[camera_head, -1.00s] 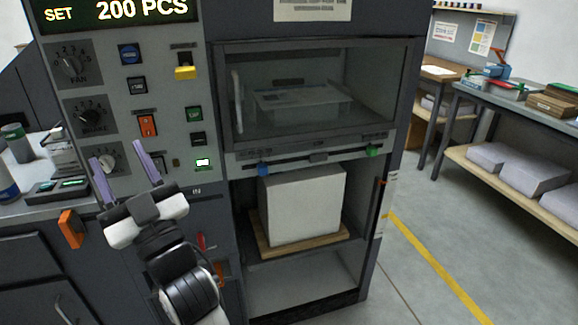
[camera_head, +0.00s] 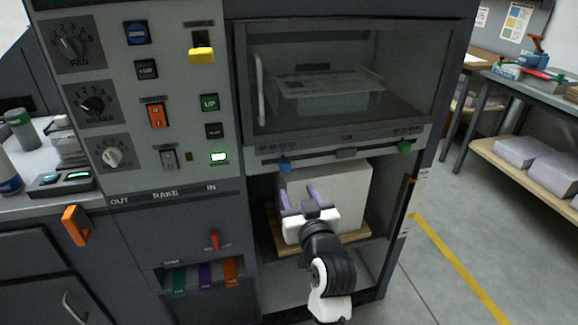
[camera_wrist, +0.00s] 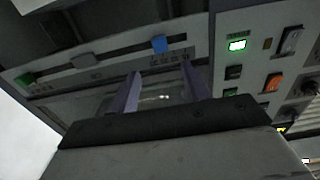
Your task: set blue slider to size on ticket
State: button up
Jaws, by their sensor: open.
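The blue slider (camera_head: 285,164) is a small knob near the left end of a dark rail (camera_head: 322,158) under the glass window. It also shows in the wrist view (camera_wrist: 159,44), upper middle, beyond the fingers. A green slider (camera_head: 404,146) sits near the rail's right end; it is at the left in the wrist view (camera_wrist: 25,80). My gripper (camera_head: 299,190) is open and empty, below and slightly right of the blue slider, in front of the white block. Its two purple fingers (camera_wrist: 160,88) point up toward the rail, apart from the knob. I see no readable ticket.
A control panel (camera_head: 183,92) with dials, buttons and a yellow lever (camera_head: 201,55) stands left of the rail. A white block (camera_head: 352,190) on a wooden board fills the bay below. An orange handle (camera_head: 75,225) sticks out lower left. Open floor lies right.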

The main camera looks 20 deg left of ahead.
aim_at(285, 168)
jog(key=p+x, duration=0.2)
jog(key=x, duration=0.9)
jog(key=shift+a, duration=0.1)
grip_shut()
